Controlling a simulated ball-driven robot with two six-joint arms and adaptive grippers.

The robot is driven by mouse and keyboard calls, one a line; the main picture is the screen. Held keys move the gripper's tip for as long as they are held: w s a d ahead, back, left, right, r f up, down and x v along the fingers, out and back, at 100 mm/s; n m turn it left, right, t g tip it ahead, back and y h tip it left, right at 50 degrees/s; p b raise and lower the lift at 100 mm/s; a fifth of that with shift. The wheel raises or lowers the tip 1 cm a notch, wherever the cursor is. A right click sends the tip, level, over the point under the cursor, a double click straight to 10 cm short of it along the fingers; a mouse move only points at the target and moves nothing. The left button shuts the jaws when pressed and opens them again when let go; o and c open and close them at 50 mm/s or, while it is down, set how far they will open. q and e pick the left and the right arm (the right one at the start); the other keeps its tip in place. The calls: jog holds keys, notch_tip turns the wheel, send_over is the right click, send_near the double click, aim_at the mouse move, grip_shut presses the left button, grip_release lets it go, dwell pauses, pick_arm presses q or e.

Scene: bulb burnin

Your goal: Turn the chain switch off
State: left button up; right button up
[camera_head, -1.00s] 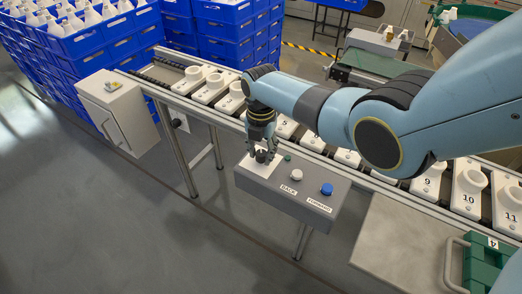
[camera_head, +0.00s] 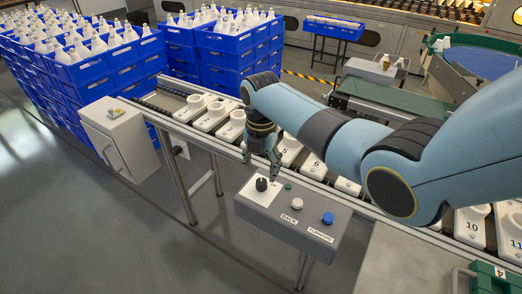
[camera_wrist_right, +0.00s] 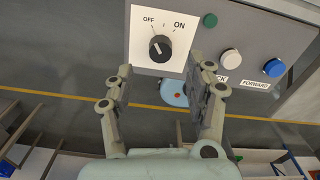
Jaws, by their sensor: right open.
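The chain switch is a black rotary knob (camera_head: 261,184) on a white plate at the left end of a grey control box (camera_head: 318,222). In the right wrist view the knob (camera_wrist_right: 160,48) sits under the marks OFF, I and ON. Its pale pointer line seems to lean up-left toward OFF. My right gripper (camera_head: 263,168) is open and empty, just behind and above the knob. In the wrist view its two fingers (camera_wrist_right: 167,78) stand apart, one on each side below the knob, not touching it. My left gripper is out of view.
The box also has a small green light (camera_wrist_right: 210,20), a white BACK button (camera_head: 297,204) and a blue FORWARD button (camera_head: 327,218). Behind it runs a conveyor with numbered white sockets (camera_head: 231,125). A grey cabinet (camera_head: 120,138) stands left. Blue crates of bulbs (camera_head: 232,42) fill the back.

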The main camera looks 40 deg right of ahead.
aim_at(261, 182)
notch_tip(261, 182, up, 7)
jog(key=shift+f, duration=0.1)
dwell(0.6)
